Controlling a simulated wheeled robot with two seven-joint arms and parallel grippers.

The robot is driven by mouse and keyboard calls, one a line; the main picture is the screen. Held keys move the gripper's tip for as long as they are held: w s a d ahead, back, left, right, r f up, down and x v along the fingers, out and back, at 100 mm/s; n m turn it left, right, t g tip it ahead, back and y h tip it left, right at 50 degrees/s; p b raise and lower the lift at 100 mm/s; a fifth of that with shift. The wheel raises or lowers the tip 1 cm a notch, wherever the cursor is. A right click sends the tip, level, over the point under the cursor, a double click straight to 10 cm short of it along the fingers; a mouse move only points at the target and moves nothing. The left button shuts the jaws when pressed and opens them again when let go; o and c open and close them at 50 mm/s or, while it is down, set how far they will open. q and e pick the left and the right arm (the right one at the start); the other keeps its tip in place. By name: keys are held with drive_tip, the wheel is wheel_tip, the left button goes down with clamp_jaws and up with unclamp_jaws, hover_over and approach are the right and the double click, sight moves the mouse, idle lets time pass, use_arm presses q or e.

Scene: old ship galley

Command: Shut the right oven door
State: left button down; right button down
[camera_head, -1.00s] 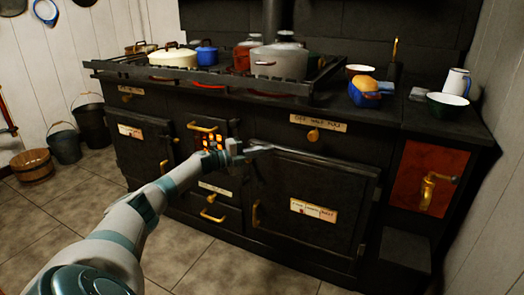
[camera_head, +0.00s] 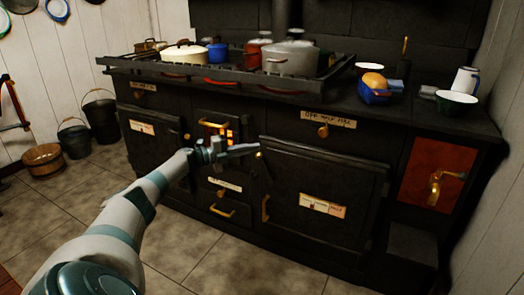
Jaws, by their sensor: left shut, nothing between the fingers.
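The right oven door (camera_head: 325,185) is a black panel with a paper label, low on the right part of the black stove. Its top edge stands out as a ledge, and it looks nearly flush; I cannot tell whether a small gap remains. My right gripper is not in view.
The stove top (camera_head: 220,75) holds several pots, with bowls and a white jug (camera_head: 465,82) to the right. A lit firebox grate (camera_head: 216,130) is behind my left gripper. Buckets (camera_head: 75,140) and a wooden tub (camera_head: 43,158) stand at left. The tiled floor in front is clear.

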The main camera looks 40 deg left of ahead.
use_arm(q)
drive_tip(key=shift+s+a, duration=0.3)
drive_tip(key=shift+a, duration=0.25)
drive_tip(key=shift+s+a, duration=0.3)
drive_tip(key=shift+a, duration=0.25)
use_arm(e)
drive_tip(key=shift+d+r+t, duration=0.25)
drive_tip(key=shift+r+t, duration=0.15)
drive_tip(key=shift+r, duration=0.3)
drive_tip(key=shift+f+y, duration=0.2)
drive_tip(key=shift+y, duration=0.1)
